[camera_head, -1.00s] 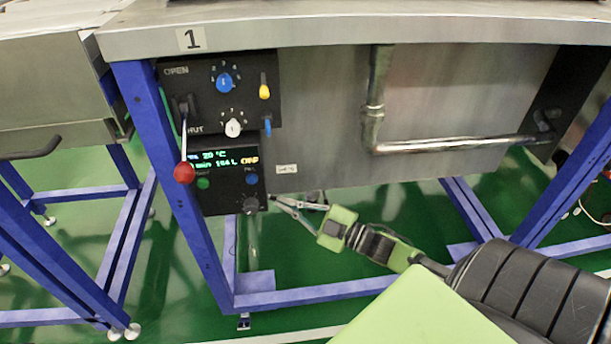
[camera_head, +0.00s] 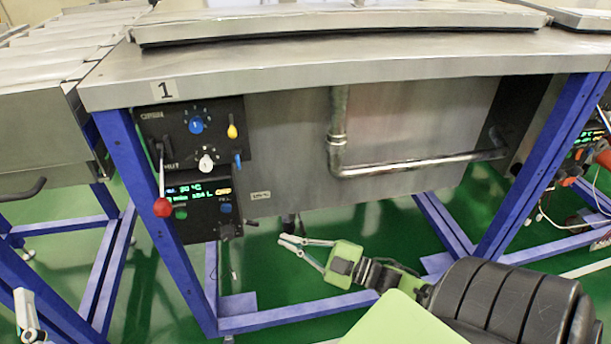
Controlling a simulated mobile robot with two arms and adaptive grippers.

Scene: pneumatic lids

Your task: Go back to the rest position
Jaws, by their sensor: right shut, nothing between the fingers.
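My right gripper (camera_head: 282,240) is in front of the bench, at the lower middle of the head view. Its two fingers meet at the tips, pointing left, and hold nothing. The tips are below and to the right of the control panel (camera_head: 190,150), apart from it as far as I can tell. The red-knobbed lever (camera_head: 162,206) on the panel points down, towards SHUT. A grey-white piece (camera_head: 28,312) at the lower left edge may be part of my left gripper; its fingers cannot be made out.
The steel bench (camera_head: 330,68) with blue legs fills the middle, a closed-looking lid on top. A bent pipe (camera_head: 336,140) runs along its front. Another steel unit (camera_head: 40,120) stands at left. Green floor shows below.

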